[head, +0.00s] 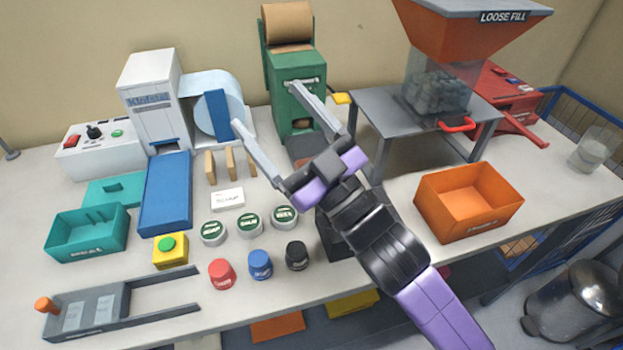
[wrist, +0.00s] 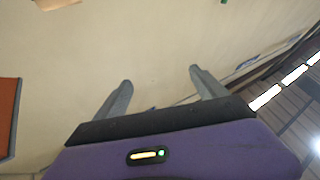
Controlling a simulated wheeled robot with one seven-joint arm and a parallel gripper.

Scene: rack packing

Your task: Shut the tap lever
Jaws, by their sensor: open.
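A red lever (head: 457,124) sticks out from the loose fill dispenser (head: 468,25), at the bottom of its clear section, above the grey stand (head: 380,102). The dispenser has an orange hopper, and grey-green pieces show behind the clear wall. My gripper (head: 267,105) is open and empty, raised over the middle of the table, well to the left of the lever. The wrist view shows both open fingers (wrist: 160,80) against a pale wall; the lever is not seen there.
An orange bin (head: 430,205) stands in front of the grey stand. A red machine (head: 505,100) with a long red arm is behind it, and a clear cup (head: 592,150) is at the right. A green roll dispenser (head: 296,85) stands behind my gripper. Jars and caps crowd the table's left half.

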